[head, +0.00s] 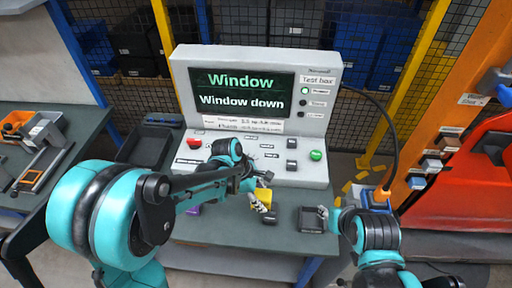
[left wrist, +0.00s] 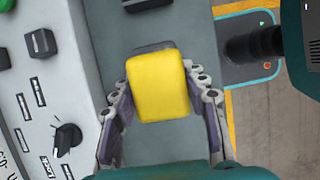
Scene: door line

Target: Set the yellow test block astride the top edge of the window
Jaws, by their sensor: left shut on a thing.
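The yellow test block (head: 263,196) is held between the fingers of my left gripper (head: 262,203), above the grey table in front of the test box. In the left wrist view the block (left wrist: 158,87) sits between both fingers of the gripper (left wrist: 160,108), which touch its sides. My right arm (head: 376,235) stands at the right of the table; its fingers are too small and partly hidden to judge. A red door panel (head: 475,185) is at the far right, cut by the picture edge. I cannot make out a window edge on it.
The grey test box (head: 255,55) stands on the table (head: 225,228); its screen (head: 243,92) reads "Window" and "Window down". A black cable with an orange end (head: 381,193) hangs beside my right arm. A dark pad (head: 311,220) lies on the table. A side bench (head: 60,125) stands left.

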